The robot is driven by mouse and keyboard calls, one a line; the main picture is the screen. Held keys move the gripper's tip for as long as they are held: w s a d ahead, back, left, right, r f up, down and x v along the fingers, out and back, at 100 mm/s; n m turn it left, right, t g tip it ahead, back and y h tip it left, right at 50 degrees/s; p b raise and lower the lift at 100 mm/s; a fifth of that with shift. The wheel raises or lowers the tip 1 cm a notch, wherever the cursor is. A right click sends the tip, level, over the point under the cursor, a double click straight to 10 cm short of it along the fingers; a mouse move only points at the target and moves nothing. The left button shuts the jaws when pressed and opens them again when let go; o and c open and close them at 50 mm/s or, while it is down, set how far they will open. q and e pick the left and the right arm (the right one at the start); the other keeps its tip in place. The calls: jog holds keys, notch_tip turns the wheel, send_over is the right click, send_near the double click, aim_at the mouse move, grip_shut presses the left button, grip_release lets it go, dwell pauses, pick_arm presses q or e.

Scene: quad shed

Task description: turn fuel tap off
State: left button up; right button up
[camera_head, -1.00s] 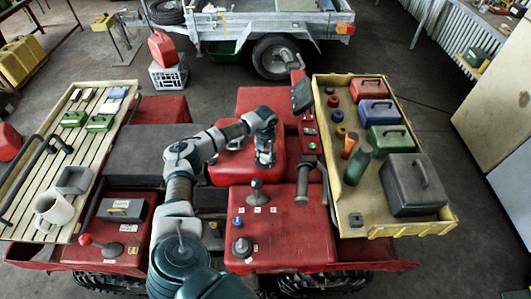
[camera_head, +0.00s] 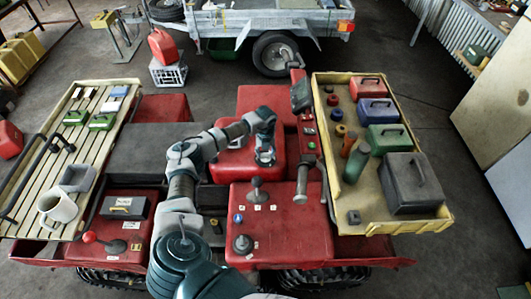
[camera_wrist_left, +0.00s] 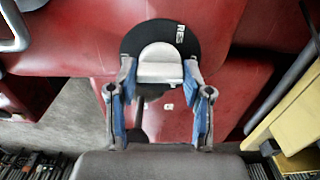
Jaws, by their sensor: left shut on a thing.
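The fuel tap (camera_wrist_left: 183,45) shows in the left wrist view as a black disc marked "RES" with a pale, rounded silver lever (camera_wrist_left: 160,52) on it. It sits on a red body panel. My left gripper (camera_wrist_left: 160,70) has its two fingertips against the two sides of the lever and is shut on it. In the head view my left gripper (camera_head: 265,157) is low over the middle red tank (camera_head: 232,163), and the arm and gripper hide the tap there. My right gripper is not in view.
A handlebar with a grip (camera_head: 301,198) stands right of the tank. A yellow tray (camera_head: 352,218) with boxes and bottles is farther right. A slatted rack (camera_head: 35,185) with a mug (camera_head: 58,208) is at left. Black-knobbed levers (camera_head: 257,190) stand in front of the tank.

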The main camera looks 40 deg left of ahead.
pick_arm(q)
jog(key=shift+s+f, duration=0.15)
jog(key=shift+f, duration=0.05)
jog(key=o, duration=1.2)
jog(key=shift+c, duration=0.2)
jog(key=shift+a+r, duration=0.1)
jog(key=shift+r, duration=0.2)
notch_tip(320, 180, up, 11)
jog(key=shift+w+r, duration=0.15)
jog(key=shift+w, duration=0.1)
